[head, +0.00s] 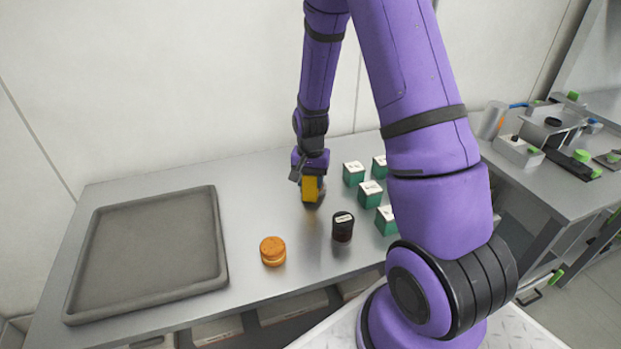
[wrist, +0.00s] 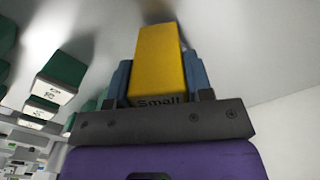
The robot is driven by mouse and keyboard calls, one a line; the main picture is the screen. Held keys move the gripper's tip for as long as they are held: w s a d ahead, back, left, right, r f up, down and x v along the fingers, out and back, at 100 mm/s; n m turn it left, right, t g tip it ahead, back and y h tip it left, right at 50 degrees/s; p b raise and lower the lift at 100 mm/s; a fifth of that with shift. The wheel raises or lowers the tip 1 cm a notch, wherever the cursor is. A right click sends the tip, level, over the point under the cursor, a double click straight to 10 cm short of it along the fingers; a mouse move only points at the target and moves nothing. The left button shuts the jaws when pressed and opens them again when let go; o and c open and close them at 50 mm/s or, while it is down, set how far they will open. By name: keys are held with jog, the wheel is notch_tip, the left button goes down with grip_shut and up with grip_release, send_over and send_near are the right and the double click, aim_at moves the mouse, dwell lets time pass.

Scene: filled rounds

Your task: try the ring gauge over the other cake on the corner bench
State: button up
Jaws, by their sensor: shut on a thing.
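My gripper (head: 310,184) is over the back middle of the bench (head: 250,195), shut on a yellow block-shaped piece (head: 312,189). In the wrist view this yellow piece (wrist: 160,62) carries the word "Small" and sits between my two blue-grey fingers (wrist: 160,85). I cannot make out a ring on it; its far end is hidden or in shadow. A round orange-brown cake (head: 272,251), with a paler band around its middle, stands on the bench near the front, left of my gripper and apart from it. No second cake is clearly visible.
A dark jar (head: 342,227) with a pale label stands right of the cake. Several green boxes with white tops (head: 369,193) stand behind it. A large grey tray (head: 222,262) fills the bench's left. Another bench (head: 560,195) with equipment is at right. My arm hides part of the bench.

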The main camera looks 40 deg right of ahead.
jog(key=shift+f, duration=0.85)
jog(key=shift+r, duration=0.15)
dwell(1.2)
jog(key=shift+r, duration=4.75)
jog(key=shift+a, duration=0.1)
